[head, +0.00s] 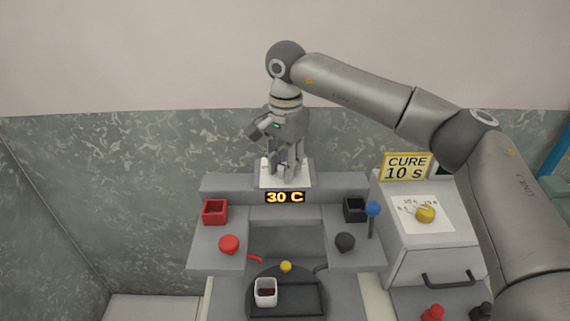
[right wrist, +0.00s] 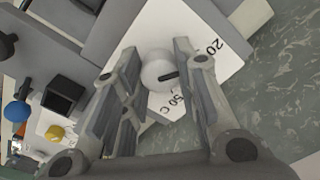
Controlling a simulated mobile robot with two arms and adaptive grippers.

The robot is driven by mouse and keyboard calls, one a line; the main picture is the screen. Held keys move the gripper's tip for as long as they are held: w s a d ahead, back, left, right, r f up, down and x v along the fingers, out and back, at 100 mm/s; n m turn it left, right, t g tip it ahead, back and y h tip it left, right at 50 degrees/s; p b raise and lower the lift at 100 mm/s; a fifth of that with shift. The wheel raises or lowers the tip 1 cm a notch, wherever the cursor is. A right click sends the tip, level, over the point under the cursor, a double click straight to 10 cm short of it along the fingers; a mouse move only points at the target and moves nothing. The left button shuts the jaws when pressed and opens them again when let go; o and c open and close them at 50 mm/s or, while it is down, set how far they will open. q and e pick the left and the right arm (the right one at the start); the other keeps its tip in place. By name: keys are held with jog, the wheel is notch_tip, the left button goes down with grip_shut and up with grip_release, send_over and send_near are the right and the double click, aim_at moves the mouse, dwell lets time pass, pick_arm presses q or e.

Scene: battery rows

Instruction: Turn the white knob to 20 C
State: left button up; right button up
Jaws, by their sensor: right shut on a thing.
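The white knob (right wrist: 156,70) sits on a white dial card (right wrist: 207,85) in the right wrist view, with the printed marks 20 and 50 C visible. A dark pointer line shows on the knob's face. My right gripper (right wrist: 157,78) is shut on the knob, one finger on each side. In the head view my right gripper (head: 284,172) reaches down to the dial card (head: 302,181), and its fingers hide the knob. The display (head: 285,197) below the card reads 30 C. My left gripper is not in view.
Red (head: 214,211) and black (head: 355,209) boxes and a blue-topped post (head: 372,209) flank the station. A yellow knob (head: 425,214) sits on the right cabinet by a CURE 10 s sign (head: 407,168). A white cup (head: 265,292) stands on the dark round plate in front.

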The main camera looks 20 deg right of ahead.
jog(key=shift+r, duration=0.1)
dwell(0.4)
jog(key=o, duration=1.1)
jog(key=shift+c, duration=0.2)
notch_tip(320, 180, up, 12)
